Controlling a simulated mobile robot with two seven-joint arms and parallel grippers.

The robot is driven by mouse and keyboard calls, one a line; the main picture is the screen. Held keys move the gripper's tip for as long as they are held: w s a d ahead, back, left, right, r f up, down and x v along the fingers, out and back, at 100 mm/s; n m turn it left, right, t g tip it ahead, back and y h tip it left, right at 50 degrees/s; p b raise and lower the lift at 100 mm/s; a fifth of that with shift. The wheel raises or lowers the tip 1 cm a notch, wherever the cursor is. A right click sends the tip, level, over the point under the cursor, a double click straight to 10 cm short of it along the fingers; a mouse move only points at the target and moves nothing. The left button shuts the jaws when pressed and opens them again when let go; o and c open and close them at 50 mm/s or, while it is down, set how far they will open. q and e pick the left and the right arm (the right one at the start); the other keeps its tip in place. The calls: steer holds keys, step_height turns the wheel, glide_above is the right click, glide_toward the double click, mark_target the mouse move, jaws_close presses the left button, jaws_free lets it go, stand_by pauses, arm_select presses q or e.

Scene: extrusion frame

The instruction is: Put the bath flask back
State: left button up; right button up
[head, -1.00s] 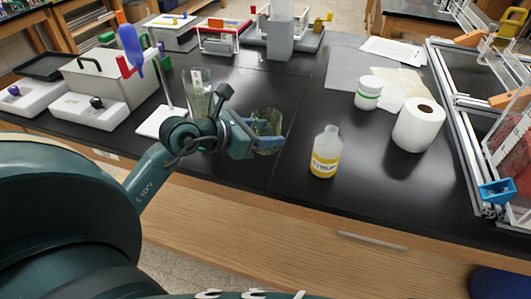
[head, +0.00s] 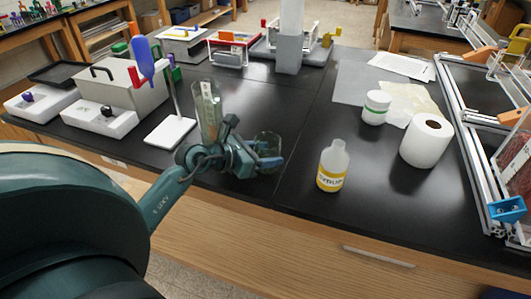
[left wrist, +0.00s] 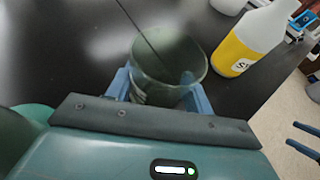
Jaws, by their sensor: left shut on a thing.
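A clear, greenish glass vessel, which I take for the bath flask (head: 268,143), is in my left gripper (head: 258,163). In the left wrist view the flask (left wrist: 165,62) stands open-mouthed between the two blue fingers (left wrist: 160,92), which are shut on its sides. I cannot tell whether its base touches the black bench. My right gripper (left wrist: 302,138) shows at the right edge of the left wrist view, its two blue fingers apart and empty. It does not show in the head view.
A bottle of yellow liquid (head: 333,167) stands right of the flask. A tall glass cylinder (head: 208,110) and a white-based stand (head: 170,132) are behind and left. A white jar (head: 376,107) and paper roll (head: 426,140) stand right. Bare bench (head: 300,120) lies behind the bottle.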

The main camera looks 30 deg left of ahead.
arm_select(q)
steer(key=shift+f, duration=0.1)
steer(key=o, duration=1.1)
steer(key=b+v, duration=0.1)
steer(key=v, duration=1)
steer(key=shift+s+a+r, duration=0.15)
steer(key=shift+s+r, duration=0.25)
steer(key=shift+r, duration=0.05)
